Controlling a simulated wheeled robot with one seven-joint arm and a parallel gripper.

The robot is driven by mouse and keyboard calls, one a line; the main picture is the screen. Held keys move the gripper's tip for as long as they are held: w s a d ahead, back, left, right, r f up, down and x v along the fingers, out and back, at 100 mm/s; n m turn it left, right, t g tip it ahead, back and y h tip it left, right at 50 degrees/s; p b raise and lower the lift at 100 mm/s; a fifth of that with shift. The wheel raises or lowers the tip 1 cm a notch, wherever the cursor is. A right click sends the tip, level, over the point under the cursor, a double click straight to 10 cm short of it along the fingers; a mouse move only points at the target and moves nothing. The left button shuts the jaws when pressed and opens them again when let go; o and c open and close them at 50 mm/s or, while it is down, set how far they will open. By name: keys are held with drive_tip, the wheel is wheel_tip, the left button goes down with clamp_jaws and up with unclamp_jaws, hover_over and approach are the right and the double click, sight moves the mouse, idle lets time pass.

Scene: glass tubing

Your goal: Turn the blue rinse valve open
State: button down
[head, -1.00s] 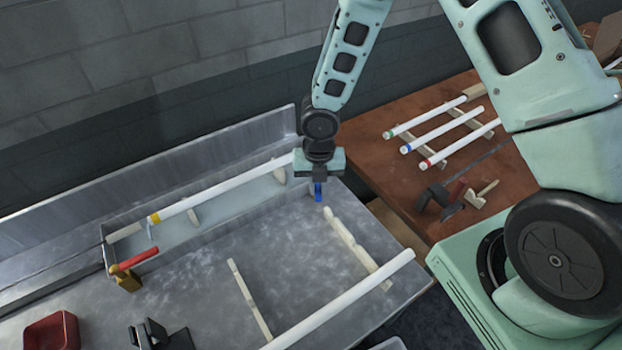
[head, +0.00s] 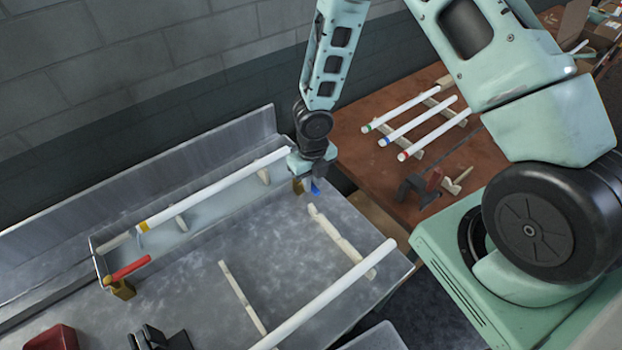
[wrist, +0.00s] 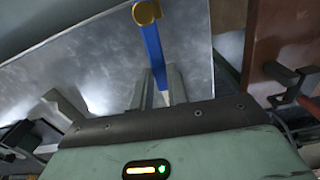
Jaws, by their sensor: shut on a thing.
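The blue rinse valve has a blue lever handle (head: 316,187) and a brass body (head: 297,186), at the right end of the long trough on the metal bench. My gripper (head: 309,179) is above it, shut on the blue handle. In the wrist view the blue handle (wrist: 151,42) runs from the brass knob (wrist: 146,12) down between my two fingers (wrist: 155,88). The handle's near end is partly hidden between the fingers. In the head view my gripper covers part of the valve.
A red-handled valve (head: 128,268) stands at the trough's left end. A glass tube with a yellow band (head: 215,188) lies along the trough. Another tube (head: 325,295) rests on wooden rails in front. Several tubes lie on the brown table (head: 375,180) at right.

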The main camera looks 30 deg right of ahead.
drive_tip(key=c, duration=1.4)
unclamp_jaws()
drive_tip(key=shift+o, duration=0.2)
drive_tip(key=shift+r, duration=0.15)
wheel_tip(320, 180, up, 17)
drive_tip(key=p, duration=0.1)
drive_tip(key=s+a+f+m+b, duration=0.1)
drive_tip(key=s+a+m+b, duration=0.2)
drive_tip(key=m, duration=0.7)
drive_tip(key=s+a+f+m+b, duration=0.1)
drive_tip(key=s+a+m+b, duration=0.3)
drive_tip(key=s+m+b, duration=0.3)
drive_tip(key=s+a+f+m+b, duration=0.1)
drive_tip(key=s+a+m+b, duration=0.2)
drive_tip(key=s+m, duration=0.9)
drive_tip(key=shift+a+m+y+b, duration=0.2)
drive_tip(key=shift+m+y+b, duration=0.1)
drive_tip(key=shift+b, duration=0.85)
